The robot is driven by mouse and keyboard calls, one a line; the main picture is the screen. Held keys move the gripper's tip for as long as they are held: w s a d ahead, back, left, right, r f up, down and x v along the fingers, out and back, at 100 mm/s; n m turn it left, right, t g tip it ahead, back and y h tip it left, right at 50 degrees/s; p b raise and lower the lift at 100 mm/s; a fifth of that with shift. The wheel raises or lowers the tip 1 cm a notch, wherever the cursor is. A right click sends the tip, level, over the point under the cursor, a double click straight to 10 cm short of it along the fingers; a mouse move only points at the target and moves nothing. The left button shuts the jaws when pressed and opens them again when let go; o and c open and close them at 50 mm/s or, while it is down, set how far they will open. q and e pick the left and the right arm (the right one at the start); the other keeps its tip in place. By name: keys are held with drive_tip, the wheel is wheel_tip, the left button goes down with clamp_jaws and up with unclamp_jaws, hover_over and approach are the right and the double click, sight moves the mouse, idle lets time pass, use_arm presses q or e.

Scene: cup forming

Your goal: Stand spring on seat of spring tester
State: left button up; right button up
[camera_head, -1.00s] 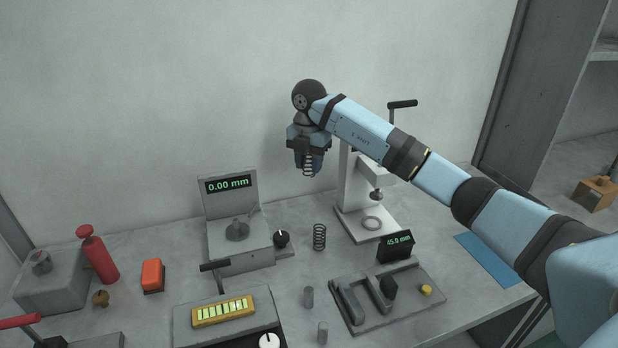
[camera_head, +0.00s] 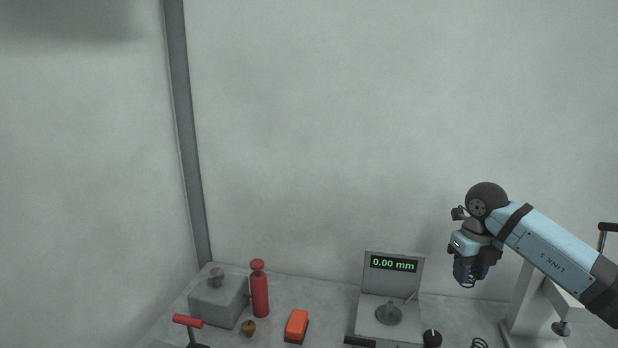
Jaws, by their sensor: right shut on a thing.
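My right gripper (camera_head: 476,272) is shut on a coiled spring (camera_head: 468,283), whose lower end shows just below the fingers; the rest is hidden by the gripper. It hangs above the bench, left of a white stand with a lever (camera_head: 522,300) that looks like the spring tester. The stand's plunger (camera_head: 562,328) shows at the right, behind and below my arm; its seat is out of the picture below. A second spring (camera_head: 479,343) is cut off at the bottom edge. My left gripper is not in view.
A grey gauge reading 0.00 mm (camera_head: 394,264) stands left of the gripper, with a dark knob (camera_head: 432,338) beside it. Further left are an orange block (camera_head: 296,325), a red bottle (camera_head: 259,292), a small brass knob (camera_head: 248,327) and a grey box (camera_head: 214,302). A wall rises behind.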

drive_tip(key=s+a+f+n, duration=0.4)
drive_tip(key=a+n, duration=0.1)
drive_tip(key=n, duration=1.2)
drive_tip(key=s+a+f+n, duration=0.4)
drive_tip(key=a+n, duration=0.1)
drive_tip(key=n, duration=1.2)
use_arm(q)
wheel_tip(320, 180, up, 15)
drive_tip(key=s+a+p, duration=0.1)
drive_tip(key=p, duration=1.9)
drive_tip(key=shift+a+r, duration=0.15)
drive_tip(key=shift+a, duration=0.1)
use_arm(e)
drive_tip(key=s+r, duration=0.5)
drive_tip(key=r, duration=0.3)
drive_tip(key=s+r, duration=0.5)
drive_tip(key=r, duration=0.4)
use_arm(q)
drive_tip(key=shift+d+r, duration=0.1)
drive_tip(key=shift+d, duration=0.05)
